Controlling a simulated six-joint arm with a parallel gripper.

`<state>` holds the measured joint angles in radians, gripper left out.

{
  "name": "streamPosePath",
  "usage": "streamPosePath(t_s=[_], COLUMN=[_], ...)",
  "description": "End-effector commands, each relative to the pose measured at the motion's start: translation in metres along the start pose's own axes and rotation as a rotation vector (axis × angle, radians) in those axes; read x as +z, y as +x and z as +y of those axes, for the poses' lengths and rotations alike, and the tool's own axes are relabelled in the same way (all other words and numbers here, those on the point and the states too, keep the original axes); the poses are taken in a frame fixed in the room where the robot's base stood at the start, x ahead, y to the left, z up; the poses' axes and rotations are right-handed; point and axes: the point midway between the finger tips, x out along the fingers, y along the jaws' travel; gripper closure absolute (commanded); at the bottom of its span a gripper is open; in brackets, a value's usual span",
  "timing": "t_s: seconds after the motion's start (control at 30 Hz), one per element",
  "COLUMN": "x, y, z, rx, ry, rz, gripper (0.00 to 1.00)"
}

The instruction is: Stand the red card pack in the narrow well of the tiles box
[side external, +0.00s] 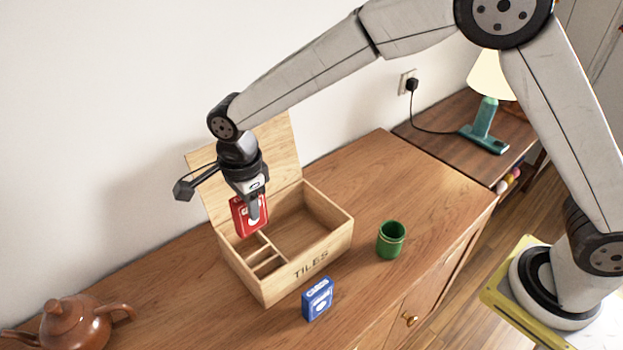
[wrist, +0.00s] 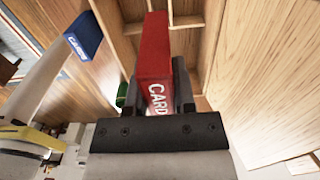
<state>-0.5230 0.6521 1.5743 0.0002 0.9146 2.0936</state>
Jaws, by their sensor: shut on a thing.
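The red card pack (side external: 245,217) is held upright between the fingers of my gripper (side external: 252,203), over the left part of the tiles box. It also shows in the wrist view (wrist: 154,60), gripped between the two dark fingers (wrist: 166,105). The wooden tiles box (side external: 339,239) stands open on the cabinet, its lid (side external: 284,150) raised at the back. Small compartments with thin dividers (side external: 266,263) lie at its left front, with a larger bay to their right. The pack hides part of the box's left side, and I cannot tell how far its lower end is above the compartments.
A blue card pack (side external: 318,299) stands in front of the box. A green cup (side external: 391,239) is to the right. A brown teapot (side external: 76,322) is at the far left. A teal lamp (side external: 486,125) stands on the side table. The cabinet top (side external: 385,170) behind the cup is clear.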

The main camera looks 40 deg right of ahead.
Motion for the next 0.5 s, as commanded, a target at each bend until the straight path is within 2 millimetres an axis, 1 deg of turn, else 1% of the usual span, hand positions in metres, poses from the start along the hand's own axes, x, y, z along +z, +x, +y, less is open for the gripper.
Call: streamPosePath(t_s=[0.27, 0.5], x=[0.000, 0.000], y=[0.009, 0.027], z=[0.000, 0.001], rx=[0.001, 0.002], ry=[0.000, 0.000], rz=[0.001, 0.001], gripper=[1.00, 1.00])
